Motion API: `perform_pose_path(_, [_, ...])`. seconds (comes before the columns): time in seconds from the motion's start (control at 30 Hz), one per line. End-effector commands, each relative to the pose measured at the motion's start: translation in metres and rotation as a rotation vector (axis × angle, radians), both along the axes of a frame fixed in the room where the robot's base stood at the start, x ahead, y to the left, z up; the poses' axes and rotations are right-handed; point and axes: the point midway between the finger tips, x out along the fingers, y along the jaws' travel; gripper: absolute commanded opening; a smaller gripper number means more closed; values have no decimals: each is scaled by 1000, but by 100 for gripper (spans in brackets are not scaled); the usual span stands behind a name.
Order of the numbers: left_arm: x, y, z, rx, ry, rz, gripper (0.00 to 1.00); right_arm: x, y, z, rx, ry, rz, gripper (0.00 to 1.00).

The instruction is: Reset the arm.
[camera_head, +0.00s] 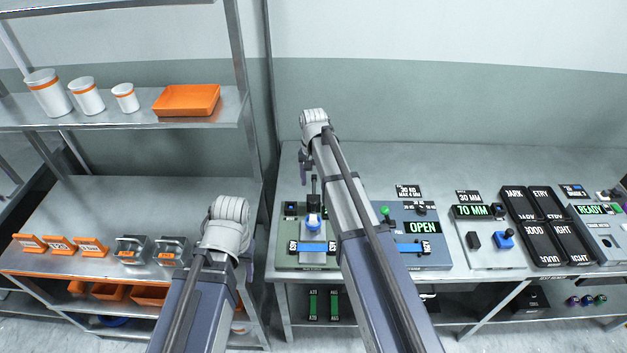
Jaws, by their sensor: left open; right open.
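My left arm reaches up from the bottom, and its wrist is in front of the metal shelf unit. My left gripper (248,264) is mostly hidden behind the wrist; only small dark parts show. My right arm stretches far across the bench, and its wrist is near the wall side. My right gripper (303,164) shows as a small dark piece at the left of the wrist, above the bench. Both grippers are open, and I see nothing held in either.
The metal bench (455,308) carries a green panel (291,257) with a blue knob, an OPEN display panel (432,259), a 70 MM panel (505,257) and black labelled blocks (541,248). The left shelf holds white canisters (87,97) and an orange tray (187,100).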

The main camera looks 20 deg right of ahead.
Motion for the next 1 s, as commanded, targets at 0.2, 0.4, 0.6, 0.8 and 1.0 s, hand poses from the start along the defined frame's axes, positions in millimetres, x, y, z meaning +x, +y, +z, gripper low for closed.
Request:
perform_pose_path(0.2, [0,0,0,0,0,0,50,0,0,0,0,0,0,64])
perform_pose_path(0.4, [0,0,-9,0,0,-1,50,-27,21,-9,-7,6,76,64])
perform_pose_path(0.6, [0,0,-37,1,0,-2,50,-128,86,-37,-41,30,400,64])
perform_pose_path(0.8, [0,0,-58,1,0,-4,50,-218,123,-57,-74,56,711,64])
perform_pose_path(1.0, [0,0,-65,1,0,-5,50,-257,134,-64,-91,71,862,64])
